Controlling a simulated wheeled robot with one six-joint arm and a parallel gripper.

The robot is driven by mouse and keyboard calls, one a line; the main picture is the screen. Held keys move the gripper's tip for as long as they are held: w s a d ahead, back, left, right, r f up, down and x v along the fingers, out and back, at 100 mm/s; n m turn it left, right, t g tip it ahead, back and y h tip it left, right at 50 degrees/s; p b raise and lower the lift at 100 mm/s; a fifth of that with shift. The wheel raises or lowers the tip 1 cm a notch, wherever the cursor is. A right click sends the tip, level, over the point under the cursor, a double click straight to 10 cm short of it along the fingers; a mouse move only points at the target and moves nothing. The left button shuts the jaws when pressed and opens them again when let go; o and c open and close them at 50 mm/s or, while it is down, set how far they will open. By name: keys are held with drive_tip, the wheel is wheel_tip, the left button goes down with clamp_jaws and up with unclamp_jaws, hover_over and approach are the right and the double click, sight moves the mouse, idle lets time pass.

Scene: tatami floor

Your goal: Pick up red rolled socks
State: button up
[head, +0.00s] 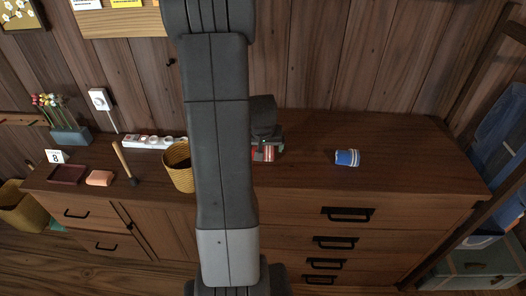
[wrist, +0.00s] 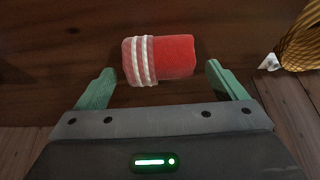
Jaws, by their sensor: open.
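The red rolled socks (wrist: 175,57), with white stripes around one end, lie on the brown wooden dresser top. In the head view the socks (head: 262,154) show as a small red and white patch just right of my arm, partly hidden. My gripper (wrist: 160,68) is open. Its two green fingers stand apart at either side of the socks in the wrist view, with gaps between. Nothing is held. In the head view my gripper (head: 266,138) is just over and behind the socks, its fingers hard to make out.
A wicker basket (head: 178,167) stands left of the socks; it also shows in the wrist view (wrist: 304,45). A blue and white roll (head: 347,158) lies to the right. A power strip (head: 150,142), mallet (head: 126,164) and orange block (head: 100,178) are left. The wooden wall (head: 340,60) rises behind.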

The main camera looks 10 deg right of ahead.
drive_tip(key=shift+x, duration=0.9)
drive_tip(key=shift+c, duration=0.4)
drive_tip(key=c, duration=1)
